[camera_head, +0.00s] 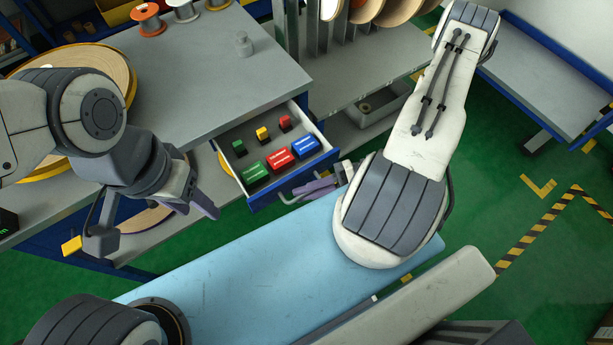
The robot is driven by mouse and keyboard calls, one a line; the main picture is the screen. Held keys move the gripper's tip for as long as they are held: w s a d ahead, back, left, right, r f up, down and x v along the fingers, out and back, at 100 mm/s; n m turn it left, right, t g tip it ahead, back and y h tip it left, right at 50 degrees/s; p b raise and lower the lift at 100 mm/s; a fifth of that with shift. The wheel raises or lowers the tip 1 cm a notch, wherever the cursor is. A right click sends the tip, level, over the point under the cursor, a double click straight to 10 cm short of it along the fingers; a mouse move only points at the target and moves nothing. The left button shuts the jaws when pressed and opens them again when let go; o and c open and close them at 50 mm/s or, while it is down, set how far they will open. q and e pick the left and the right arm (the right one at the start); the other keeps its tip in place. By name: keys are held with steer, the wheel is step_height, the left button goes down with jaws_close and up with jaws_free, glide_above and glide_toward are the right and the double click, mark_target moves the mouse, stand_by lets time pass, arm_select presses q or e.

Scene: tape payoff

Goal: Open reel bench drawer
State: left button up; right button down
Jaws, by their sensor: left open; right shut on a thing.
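The reel bench (222,62) has a grey top. Its drawer (299,184) with a blue front stands pulled out toward me, and its inside is visible. In it lie green, red and blue boxes and smaller green, yellow and red pieces. My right gripper (312,190) is at the drawer front, shut on the drawer handle (290,200); my arm and wrist partly hide the contact. My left gripper (200,203) is open and empty, left of the drawer and in front of the bench edge.
A large wooden reel (118,65) lies on the bench's left, with small spools (148,20) at the back and a small metal weight (244,44). A light blue surface (240,262) lies in front of the drawer.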

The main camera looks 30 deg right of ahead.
arm_select(q)
steer(key=shift+d, duration=0.35)
arm_select(e)
steer(key=shift+s, duration=0.55)
steer(key=c, duration=0.9)
jaws_free()
steer(key=v, duration=1)
steer(key=shift+d+r, duration=0.15)
steer(key=shift+d, duration=0.15)
steer(key=shift+r, duration=0.1)
